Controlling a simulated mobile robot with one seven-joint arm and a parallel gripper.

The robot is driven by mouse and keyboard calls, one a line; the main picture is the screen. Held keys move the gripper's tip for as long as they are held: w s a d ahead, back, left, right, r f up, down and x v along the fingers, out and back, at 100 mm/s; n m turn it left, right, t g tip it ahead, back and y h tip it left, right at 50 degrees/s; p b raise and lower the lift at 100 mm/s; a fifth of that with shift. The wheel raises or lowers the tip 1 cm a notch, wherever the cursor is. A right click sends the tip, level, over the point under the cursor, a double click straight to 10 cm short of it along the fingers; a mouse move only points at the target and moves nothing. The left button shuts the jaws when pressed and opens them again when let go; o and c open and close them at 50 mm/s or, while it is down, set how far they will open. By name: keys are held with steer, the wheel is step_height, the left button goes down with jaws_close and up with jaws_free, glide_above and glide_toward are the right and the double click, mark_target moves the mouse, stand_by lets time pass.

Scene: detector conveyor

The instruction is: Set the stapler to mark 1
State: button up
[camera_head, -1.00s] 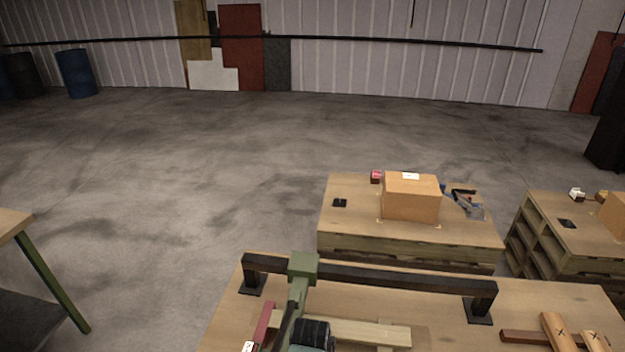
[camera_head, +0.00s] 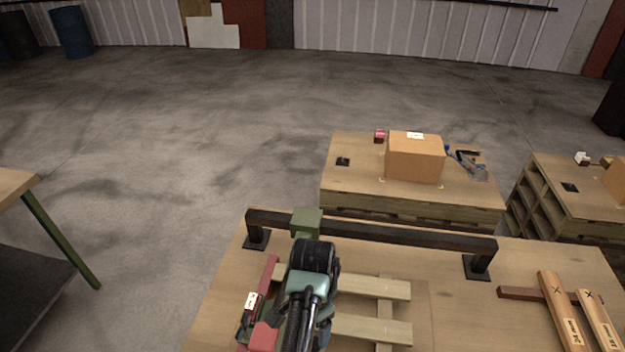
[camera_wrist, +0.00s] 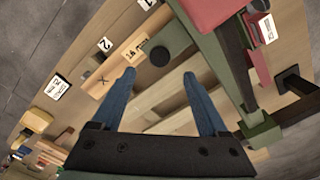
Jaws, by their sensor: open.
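A green carriage (camera_head: 307,222) sits on a black rail near its left end. In the wrist view a green arm (camera_wrist: 228,75) with a red block (camera_wrist: 200,12) runs beside my gripper; this looks like the stapler, but I cannot be sure. The red block (camera_head: 264,337) also shows at the bottom of the head view. In the head view my arm hides the fingers.
The black rail (camera_head: 400,236) stands on two posts across the bench. Wooden slats (camera_head: 372,329) lie under my arm. Labelled wooden pieces (camera_head: 562,310) lie at the right. A cardboard box (camera_head: 414,158) stands on a pallet table beyond.

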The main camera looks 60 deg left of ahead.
steer(key=shift+r+b, duration=0.3)
steer(key=shift+r, duration=2.2)
